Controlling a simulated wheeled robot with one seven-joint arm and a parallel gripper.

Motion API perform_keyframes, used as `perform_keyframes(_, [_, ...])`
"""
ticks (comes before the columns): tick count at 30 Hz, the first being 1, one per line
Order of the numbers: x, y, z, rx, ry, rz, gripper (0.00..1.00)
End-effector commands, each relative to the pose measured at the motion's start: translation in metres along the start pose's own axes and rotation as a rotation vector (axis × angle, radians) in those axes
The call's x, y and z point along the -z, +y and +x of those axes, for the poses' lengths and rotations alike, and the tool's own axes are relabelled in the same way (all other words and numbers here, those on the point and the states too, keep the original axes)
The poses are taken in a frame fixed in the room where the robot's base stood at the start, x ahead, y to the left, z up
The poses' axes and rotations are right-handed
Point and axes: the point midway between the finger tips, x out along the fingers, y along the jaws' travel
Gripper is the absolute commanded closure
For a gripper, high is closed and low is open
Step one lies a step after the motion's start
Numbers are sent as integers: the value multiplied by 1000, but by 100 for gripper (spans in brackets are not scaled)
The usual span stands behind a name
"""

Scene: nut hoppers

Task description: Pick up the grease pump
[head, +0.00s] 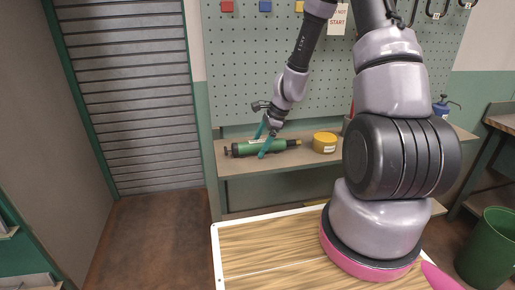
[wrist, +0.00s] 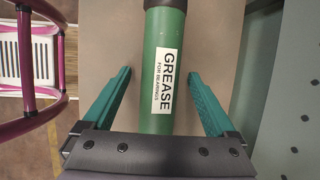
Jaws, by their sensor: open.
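The grease pump (head: 243,149) is a green cylinder with dark ends, lying on its side on the shelf below the pegboard. In the wrist view its green body (wrist: 158,110) runs up the middle, with a white label reading "GREASE FOR BEARINGS". My gripper (head: 262,146) is at the pump, with its teal fingers open. In the wrist view the fingers (wrist: 160,75) stand on either side of the body, with a gap on each side.
A yellow round tin (head: 325,142) stands on the shelf (head: 235,167) right of the pump. The pegboard (head: 240,70) rises close behind. A blue can (head: 441,107) stands at the shelf's right end. A green bin (head: 490,245) is on the floor at right.

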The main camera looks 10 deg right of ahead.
Motion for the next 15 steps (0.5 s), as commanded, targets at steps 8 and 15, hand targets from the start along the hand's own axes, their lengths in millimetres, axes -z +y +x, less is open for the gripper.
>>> perform_keyframes(8, [1, 0, 2, 0, 0, 1, 8])
perform_keyframes(15, [2, 0, 4, 1, 1, 0, 58])
